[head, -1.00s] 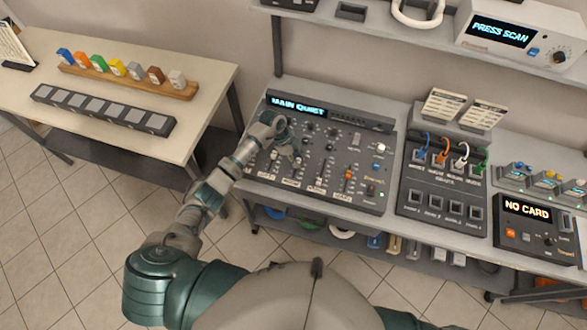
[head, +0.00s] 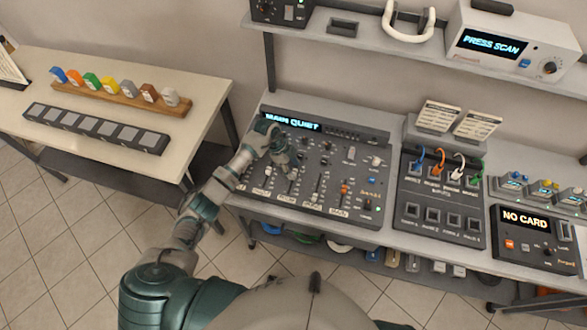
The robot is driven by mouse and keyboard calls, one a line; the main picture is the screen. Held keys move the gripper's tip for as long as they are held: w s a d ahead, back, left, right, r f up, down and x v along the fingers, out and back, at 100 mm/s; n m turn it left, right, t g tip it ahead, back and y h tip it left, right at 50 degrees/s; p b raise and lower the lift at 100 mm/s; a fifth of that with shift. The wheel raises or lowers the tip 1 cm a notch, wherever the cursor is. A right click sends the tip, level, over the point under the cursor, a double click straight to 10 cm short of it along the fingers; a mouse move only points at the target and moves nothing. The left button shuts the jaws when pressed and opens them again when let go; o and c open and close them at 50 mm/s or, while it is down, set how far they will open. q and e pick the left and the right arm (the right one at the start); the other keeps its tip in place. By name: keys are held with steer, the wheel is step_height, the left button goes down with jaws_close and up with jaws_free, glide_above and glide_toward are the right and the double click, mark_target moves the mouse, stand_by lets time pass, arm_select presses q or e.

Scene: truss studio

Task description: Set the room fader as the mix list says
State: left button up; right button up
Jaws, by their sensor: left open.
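The mixing console (head: 310,170) stands on the grey bench in the middle of the head view, and its display (head: 291,123) reads "MAIN QUIET". Several faders run along its front part; one has an orange cap (head: 344,189). The fader labels are too small to read surely. My left gripper (head: 289,172) is open over the left-middle of the console and hides part of the panel and some fader slots. I cannot tell whether it touches a cap. Two printed cards (head: 438,116) stand behind the patch box; their text is not legible. My right gripper is out of view.
A patch box (head: 440,195) with coloured cables is right of the console. A "NO CARD" unit (head: 535,235) is farther right. A shelf (head: 350,45) with a "PRESS SCAN" device (head: 510,42) runs above. A side table (head: 190,100) with coloured blocks stands left.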

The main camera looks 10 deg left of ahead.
arm_select(q)
steer(key=v, duration=1)
steer(key=shift+a+r, duration=0.25)
steer(key=shift+r, duration=0.05)
steer(key=shift+w, duration=0.1)
